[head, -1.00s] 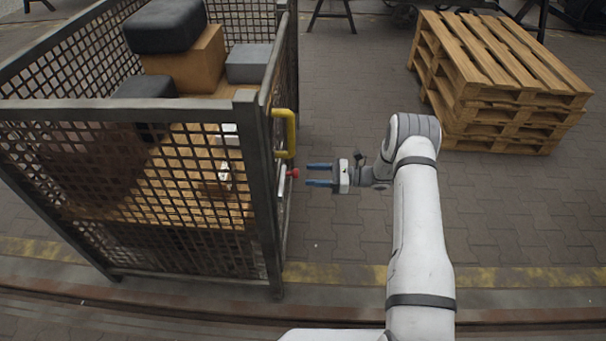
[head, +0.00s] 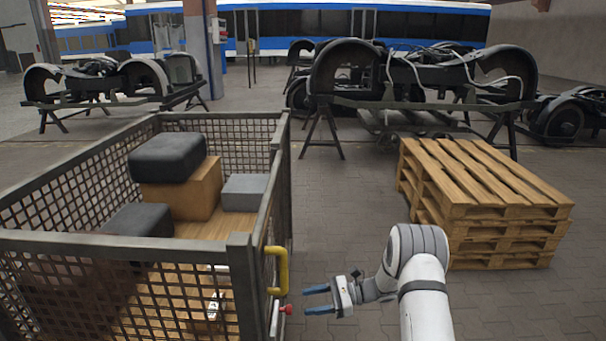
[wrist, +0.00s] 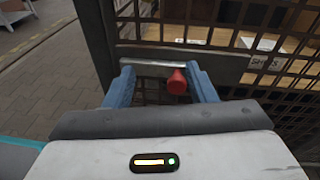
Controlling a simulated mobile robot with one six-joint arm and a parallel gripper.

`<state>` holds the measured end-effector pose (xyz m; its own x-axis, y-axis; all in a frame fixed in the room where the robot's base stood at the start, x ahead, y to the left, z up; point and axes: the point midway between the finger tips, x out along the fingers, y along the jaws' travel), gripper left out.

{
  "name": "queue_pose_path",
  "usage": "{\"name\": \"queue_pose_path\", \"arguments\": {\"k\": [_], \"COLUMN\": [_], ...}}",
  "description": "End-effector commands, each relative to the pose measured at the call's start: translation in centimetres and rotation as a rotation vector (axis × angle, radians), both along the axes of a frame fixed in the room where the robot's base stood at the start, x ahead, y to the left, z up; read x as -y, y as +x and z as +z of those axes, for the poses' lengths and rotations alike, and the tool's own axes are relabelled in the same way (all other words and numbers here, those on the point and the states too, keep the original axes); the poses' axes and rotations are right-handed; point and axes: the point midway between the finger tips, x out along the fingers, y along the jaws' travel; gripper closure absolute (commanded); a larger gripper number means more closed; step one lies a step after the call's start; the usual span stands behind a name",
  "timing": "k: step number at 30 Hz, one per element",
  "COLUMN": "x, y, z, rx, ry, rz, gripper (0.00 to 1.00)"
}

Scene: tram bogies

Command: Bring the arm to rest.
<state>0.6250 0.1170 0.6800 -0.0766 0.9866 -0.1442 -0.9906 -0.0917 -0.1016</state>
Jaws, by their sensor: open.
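My gripper (head: 318,299) has two blue fingers and is open and empty in the head view. It points left at the side of the mesh cage cart, just right of a red knob (head: 286,309) below a yellow handle (head: 277,270). In the wrist view the blue fingers (wrist: 162,88) are spread apart, and the red knob (wrist: 177,82) shows between them on the cage side. The knob appears ahead of the fingers, with no contact visible. My white arm comes up from the bottom of the head view.
The mesh cage cart (head: 239,277) holds brown boxes (head: 196,192), a grey box (head: 245,192) and dark bundles (head: 166,157). Bogies on stands (head: 420,80) and a blue-white tram (head: 330,30) are behind. Paved floor (head: 345,215) between cart and pallets is clear.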

Motion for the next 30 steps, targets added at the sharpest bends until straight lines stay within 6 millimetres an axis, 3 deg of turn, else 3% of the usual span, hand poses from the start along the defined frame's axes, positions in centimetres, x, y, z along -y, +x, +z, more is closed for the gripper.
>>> {"name": "queue_pose_path", "arguments": {"k": [1,3,12,21,30], "x": [-0.2,-0.2,0.6,3.1,6.7], "y": [-0.8,-2.1,-9.0,-16.8,-24.5], "z": [3.2,5.9,16.1,24.1,30.1], "rx": [0.043,0.096,0.34,0.61,0.894], "ry": [-0.045,-0.11,-0.382,-0.652,-0.918], "rz": [0.037,0.089,0.309,0.528,0.749], "gripper": [0.49,0.49,0.49,0.49,0.49]}}
